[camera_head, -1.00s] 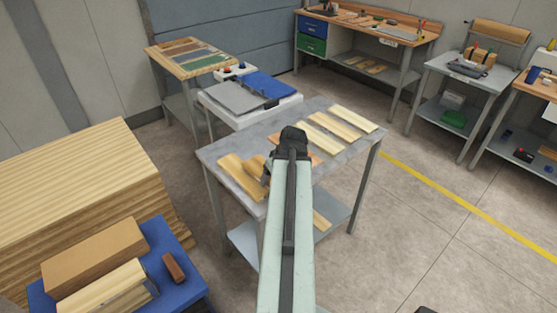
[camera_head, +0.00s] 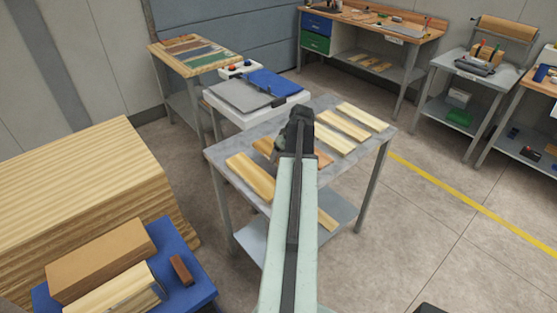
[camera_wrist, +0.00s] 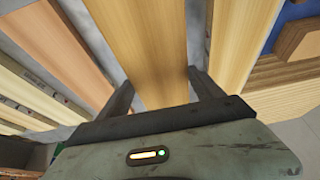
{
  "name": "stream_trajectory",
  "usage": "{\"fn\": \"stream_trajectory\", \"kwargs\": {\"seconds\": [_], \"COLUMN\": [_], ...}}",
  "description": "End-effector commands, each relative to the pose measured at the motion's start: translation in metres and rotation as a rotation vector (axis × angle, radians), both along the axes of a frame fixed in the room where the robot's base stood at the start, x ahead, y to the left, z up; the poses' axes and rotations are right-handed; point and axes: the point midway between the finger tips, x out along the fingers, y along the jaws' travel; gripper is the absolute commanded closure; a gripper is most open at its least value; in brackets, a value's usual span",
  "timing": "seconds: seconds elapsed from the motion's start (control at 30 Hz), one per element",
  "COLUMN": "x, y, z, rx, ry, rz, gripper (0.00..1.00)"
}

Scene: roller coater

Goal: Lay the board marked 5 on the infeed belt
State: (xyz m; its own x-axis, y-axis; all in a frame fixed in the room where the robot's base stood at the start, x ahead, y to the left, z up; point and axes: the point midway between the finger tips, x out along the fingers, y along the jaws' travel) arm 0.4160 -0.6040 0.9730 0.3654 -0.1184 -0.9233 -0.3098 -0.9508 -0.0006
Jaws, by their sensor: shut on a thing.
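My gripper (camera_head: 299,125) is over the grey work table (camera_head: 222,153) in the head view. In the wrist view my gripper (camera_wrist: 162,92) has its two fingers on either side of a tan board (camera_wrist: 150,40) and is shut on it. No number can be read on this board. Its end shows to the left of my gripper in the head view (camera_head: 263,146); the rest is hidden behind the gripper. A grey flat surface (camera_head: 238,96) lies beside a blue cover (camera_head: 274,84) on the white-topped unit behind the table; I cannot tell if it is the infeed belt.
Another tan board (camera_head: 250,177) lies on the table's left part; several paler boards (camera_head: 362,116) lie on its right. A blue platform (camera_head: 190,290) with blocks and a large wooden stack (camera_head: 80,185) are at left. The floor at right (camera_head: 430,235) is clear.

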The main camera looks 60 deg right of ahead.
Motion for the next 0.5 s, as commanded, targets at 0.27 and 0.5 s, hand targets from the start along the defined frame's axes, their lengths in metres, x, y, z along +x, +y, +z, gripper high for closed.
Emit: {"fn": "stream_trajectory", "kwargs": {"seconds": [0.27, 0.5], "x": [-0.001, 0.002], "y": [-0.002, 0.0], "z": [-0.038, -0.038], "rx": [0.0, 0.0], "ry": [-0.001, 0.0], "rz": [-0.002, 0.002], "gripper": [0.79, 0.79]}}
